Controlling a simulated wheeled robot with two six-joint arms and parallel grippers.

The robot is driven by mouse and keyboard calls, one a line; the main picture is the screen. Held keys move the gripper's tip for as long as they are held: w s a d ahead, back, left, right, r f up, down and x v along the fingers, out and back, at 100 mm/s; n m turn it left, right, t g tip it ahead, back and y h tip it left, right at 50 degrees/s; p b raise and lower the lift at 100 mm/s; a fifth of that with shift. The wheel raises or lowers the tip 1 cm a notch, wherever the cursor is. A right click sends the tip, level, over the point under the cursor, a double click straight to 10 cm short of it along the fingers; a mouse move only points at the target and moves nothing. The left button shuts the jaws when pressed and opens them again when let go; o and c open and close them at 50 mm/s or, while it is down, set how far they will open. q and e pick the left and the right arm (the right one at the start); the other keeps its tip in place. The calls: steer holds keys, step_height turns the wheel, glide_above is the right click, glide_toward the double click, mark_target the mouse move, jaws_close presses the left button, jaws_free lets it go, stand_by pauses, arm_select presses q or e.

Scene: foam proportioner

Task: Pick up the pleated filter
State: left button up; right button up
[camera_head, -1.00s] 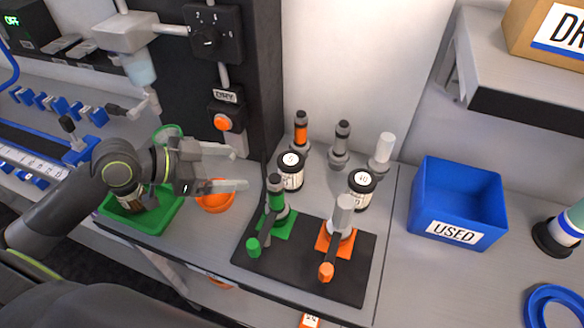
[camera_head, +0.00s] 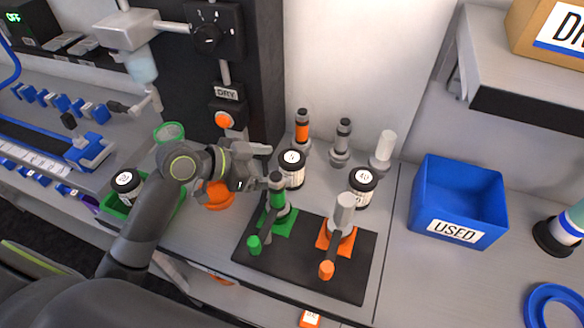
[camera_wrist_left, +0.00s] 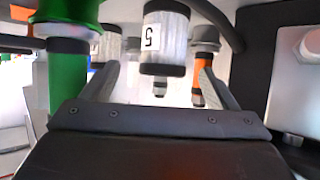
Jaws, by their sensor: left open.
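Cylinders with black caps and pleated-looking pale sides fit the pleated filter. One labelled 5 (camera_head: 291,169) stands upright behind the black mat, and one labelled 40 (camera_head: 362,187) stands to its right. A third (camera_head: 126,184) is in the green tray at left. My left gripper (camera_head: 268,163) is open just left of the filter labelled 5. In the left wrist view this filter (camera_wrist_left: 164,45) appears ahead, between the lines of the two fingers, with its label upside down. I cannot tell whether they touch. My right gripper is not in view.
A green-banded post (camera_head: 277,197) and an orange-based post (camera_head: 342,217) stand on the black mat (camera_head: 300,277). Grey fittings stand behind the filters. An orange bowl (camera_head: 217,197) is below my left wrist. A blue USED bin (camera_head: 460,200) is at right.

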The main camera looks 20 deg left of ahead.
mark_target(292, 163)
arm_select(q)
steer(key=shift+w+p+x, duration=0.25)
steer(key=shift+p+x, duration=0.3)
steer(key=shift+x, duration=2.05)
steer(key=shift+w+d+f, duration=0.2)
steer(key=shift+w+d, duration=0.05)
steer(key=shift+w, duration=0.05)
steer(key=shift+c, duration=0.3)
steer(key=c, duration=1.1)
steer(key=shift+o, duration=0.2)
steer(key=shift+r, duration=0.1)
